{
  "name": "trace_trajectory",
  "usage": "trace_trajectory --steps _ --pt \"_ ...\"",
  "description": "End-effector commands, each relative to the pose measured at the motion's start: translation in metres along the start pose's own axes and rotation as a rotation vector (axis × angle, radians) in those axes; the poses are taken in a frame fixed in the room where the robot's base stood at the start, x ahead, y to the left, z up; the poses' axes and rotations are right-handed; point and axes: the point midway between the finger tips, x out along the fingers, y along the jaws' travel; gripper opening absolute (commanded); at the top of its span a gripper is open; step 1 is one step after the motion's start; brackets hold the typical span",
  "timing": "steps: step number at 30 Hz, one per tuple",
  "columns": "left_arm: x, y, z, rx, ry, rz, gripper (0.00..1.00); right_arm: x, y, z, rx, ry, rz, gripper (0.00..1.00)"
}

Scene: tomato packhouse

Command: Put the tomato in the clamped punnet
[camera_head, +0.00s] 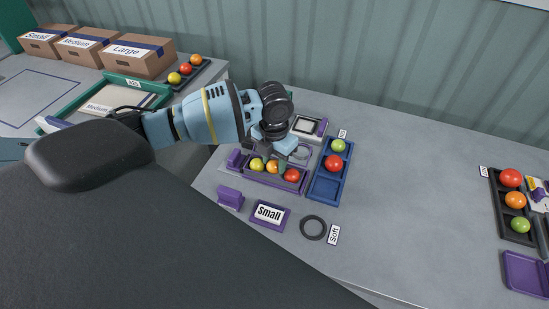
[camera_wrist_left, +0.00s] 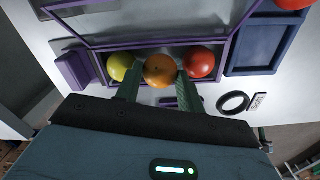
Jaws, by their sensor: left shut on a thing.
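My left gripper (camera_head: 277,160) is shut on an orange tomato (camera_wrist_left: 160,71) and holds it in the purple-edged punnet (camera_head: 258,181). In the wrist view its two green fingers (camera_wrist_left: 158,82) stand either side of the orange tomato. A yellow tomato (camera_wrist_left: 120,66) sits to its left and a red tomato (camera_wrist_left: 199,62) to its right, in the same row. In the head view the gripper partly hides the punnet. Whether the orange tomato rests on the punnet floor I cannot tell. My right gripper is not in view.
A blue tray (camera_head: 328,190) with a green and a red tomato stands right of the punnet. A purple block (camera_head: 230,198), a "Small" label (camera_head: 269,212) and a dark ring (camera_head: 313,228) lie in front. The bench farther right is clear up to a black tray (camera_head: 516,239).

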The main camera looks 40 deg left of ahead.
Motion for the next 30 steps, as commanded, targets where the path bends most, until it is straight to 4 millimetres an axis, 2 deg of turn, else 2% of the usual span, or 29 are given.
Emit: trace_trajectory --steps 24,25,30 --pt "-0.0001 -0.0004 -0.0004 0.000 0.000 0.000 0.27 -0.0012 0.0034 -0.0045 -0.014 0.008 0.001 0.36" --pt "-0.0002 -0.0004 -0.0004 0.000 0.000 0.000 0.40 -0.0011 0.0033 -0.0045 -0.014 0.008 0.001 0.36" --pt "-0.0002 -0.0004 -0.0004 0.000 0.000 0.000 0.62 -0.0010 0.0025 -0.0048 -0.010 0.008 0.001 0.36"
